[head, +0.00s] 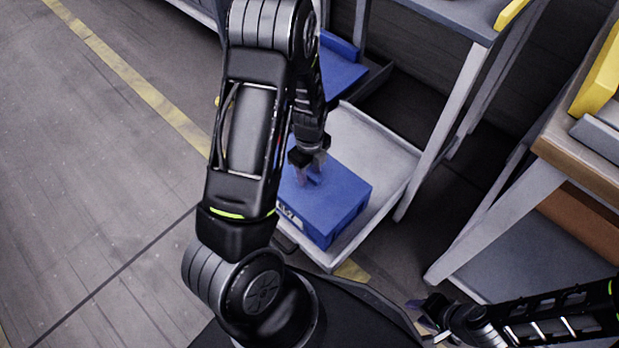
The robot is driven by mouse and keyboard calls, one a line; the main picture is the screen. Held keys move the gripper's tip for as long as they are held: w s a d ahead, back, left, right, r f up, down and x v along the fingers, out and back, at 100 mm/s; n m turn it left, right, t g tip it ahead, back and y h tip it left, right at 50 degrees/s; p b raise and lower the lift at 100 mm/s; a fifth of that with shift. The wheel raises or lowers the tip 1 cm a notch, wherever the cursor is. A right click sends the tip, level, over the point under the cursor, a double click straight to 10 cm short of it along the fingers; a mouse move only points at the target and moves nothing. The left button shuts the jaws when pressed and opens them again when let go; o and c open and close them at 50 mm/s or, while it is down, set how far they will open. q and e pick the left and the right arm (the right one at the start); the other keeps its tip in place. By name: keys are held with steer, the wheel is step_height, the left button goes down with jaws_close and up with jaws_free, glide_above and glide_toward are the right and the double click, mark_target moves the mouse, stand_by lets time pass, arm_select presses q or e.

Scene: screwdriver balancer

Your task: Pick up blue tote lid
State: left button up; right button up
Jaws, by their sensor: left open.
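The blue tote with its blue lid (343,188) sits on a light grey cart or tray low to the floor, near the picture's middle. My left gripper (312,175) is at the top of the lid, pointing down, with its jaws open around or beside a small raised part there. I cannot tell whether the fingers touch it. My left arm hides the left part of the tote. My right gripper (428,315) is at the lower right, away from the tote; its jaws are too small and dark to judge.
The grey cart (368,137) has a raised rim around the tote. Another blue item (340,70) lies on a low shelf behind. Workbenches with grey legs (455,110) stand at the right and back. Open floor with a yellow line (125,70) lies at the left.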

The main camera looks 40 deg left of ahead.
arm_select(q)
steer(key=shift+c, duration=0.3)
jaws_close()
stand_by(1.0)
